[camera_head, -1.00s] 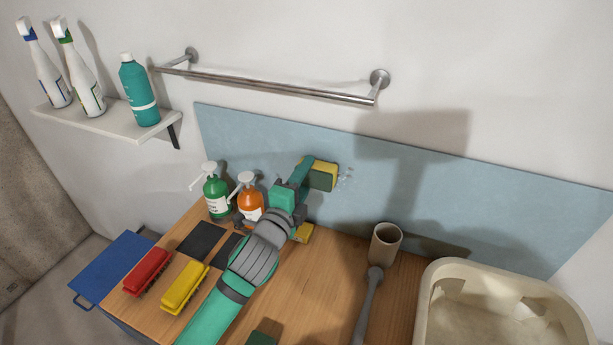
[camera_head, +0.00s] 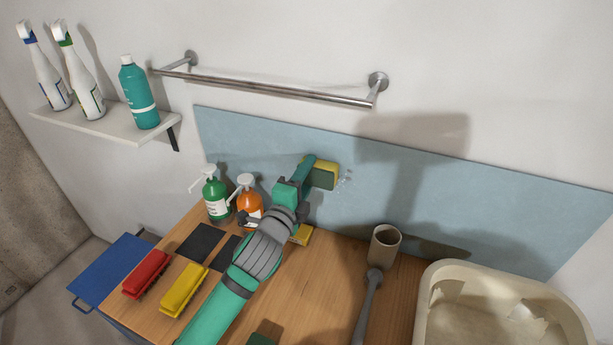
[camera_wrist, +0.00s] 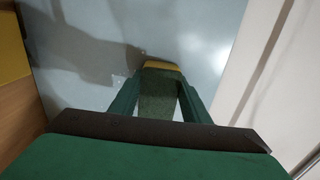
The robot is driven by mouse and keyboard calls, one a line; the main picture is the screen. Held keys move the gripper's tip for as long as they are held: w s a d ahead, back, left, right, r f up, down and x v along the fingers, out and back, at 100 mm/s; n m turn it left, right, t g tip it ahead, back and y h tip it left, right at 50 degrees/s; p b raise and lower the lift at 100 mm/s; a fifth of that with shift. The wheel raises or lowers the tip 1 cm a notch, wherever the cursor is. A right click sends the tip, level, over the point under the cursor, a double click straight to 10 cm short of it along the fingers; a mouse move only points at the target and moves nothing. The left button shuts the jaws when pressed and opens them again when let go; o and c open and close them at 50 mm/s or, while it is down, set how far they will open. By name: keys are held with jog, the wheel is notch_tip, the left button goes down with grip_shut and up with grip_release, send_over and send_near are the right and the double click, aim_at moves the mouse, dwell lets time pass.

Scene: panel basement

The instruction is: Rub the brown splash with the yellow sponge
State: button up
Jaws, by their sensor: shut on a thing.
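My gripper (camera_head: 312,174) is shut on a sponge (camera_head: 325,175) with a yellow layer and a dark green layer. The sponge is up at the blue wall panel (camera_head: 530,215); I cannot tell if it touches. In the wrist view the sponge (camera_wrist: 160,95) sits between my fingers, its yellow end toward the panel. Pale whitish spots (camera_head: 345,178) lie on the panel just right of the sponge. A dark brownish patch (camera_head: 440,247) shows low on the panel, behind and right of the cup; I cannot tell if it is the splash or shadow.
The wooden counter (camera_head: 310,290) holds green (camera_head: 215,197) and orange (camera_head: 249,203) pump bottles, red (camera_head: 147,273) and yellow (camera_head: 184,288) brushes, a yellow item (camera_head: 302,236) partly behind my arm, a brown cup (camera_head: 385,247) and a cream basin (camera_head: 435,300). A metal rail (camera_head: 280,88) is above.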

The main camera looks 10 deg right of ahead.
aim_at(322, 180)
jog(key=shift+d, duration=0.1)
jog(key=shift+s+d, duration=0.75)
jog(key=shift+d, duration=0.35)
jog(key=shift+s+d, duration=0.8)
jog(key=shift+d, duration=0.35)
jog(key=shift+s+d, duration=0.75)
jog(key=shift+d, duration=0.35)
jog(key=shift+w+a, duration=0.6)
jog(key=shift+a, duration=0.35)
jog(key=shift+w+a, duration=0.55)
jog(key=shift+a, duration=0.35)
jog(key=shift+w+a, duration=0.65)
jog(key=shift+a, duration=0.15)
jog(key=shift+w+a, duration=0.6)
jog(key=shift+a, duration=0.2)
jog(key=v, duration=0.6)
jog(key=shift+d, duration=0.15)
